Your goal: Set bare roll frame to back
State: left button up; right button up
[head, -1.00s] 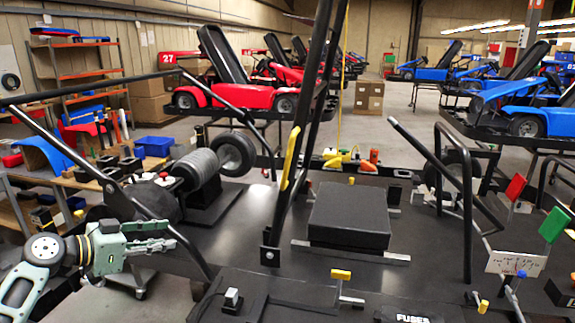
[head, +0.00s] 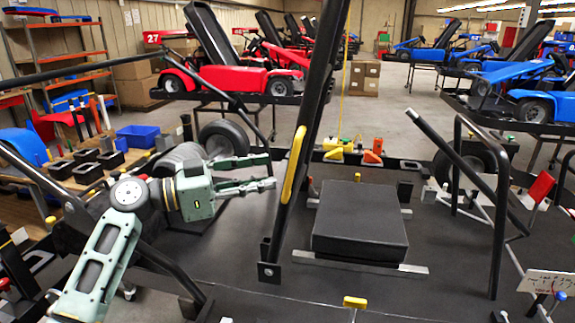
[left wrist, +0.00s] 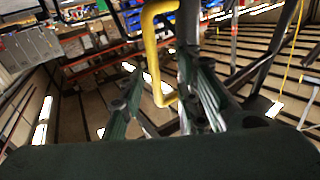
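The bare roll frame (head: 315,110) is a black tube frame. It rises steeply from a bracket on the black kart deck and leans to the right toward the top in the head view. A yellow handle (head: 293,163) is fixed on its near tube; it also shows in the left wrist view (left wrist: 150,40), ahead of the fingers. My left gripper (head: 268,171) is just left of the handle, fingers apart and pointing at it. In the left wrist view the fingers (left wrist: 158,85) are spread with nothing visibly held. My right gripper is not in view.
A black padded block (head: 360,222) sits on the deck right of the frame. Black hoops and bars (head: 475,190) stand at the right. A workbench with a blue bin (head: 145,136) is at left. Red (head: 235,78) and blue karts on stands are behind.

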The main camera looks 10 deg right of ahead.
aim_at(291, 173)
pick_arm(q)
jog(key=d, duration=0.1)
jog(key=d+p, duration=0.1)
jog(key=d+r+p, duration=0.1)
jog(key=d, duration=0.1)
jog(key=shift+s+r, duration=0.1)
jog(key=shift+s, duration=0.3)
jog(key=d, duration=0.2)
jog(key=w+p, duration=0.1)
jog(key=shift+d+f, duration=0.35)
jog(key=shift+d, duration=0.05)
jog(key=shift+w+d, duration=0.1)
grip_shut()
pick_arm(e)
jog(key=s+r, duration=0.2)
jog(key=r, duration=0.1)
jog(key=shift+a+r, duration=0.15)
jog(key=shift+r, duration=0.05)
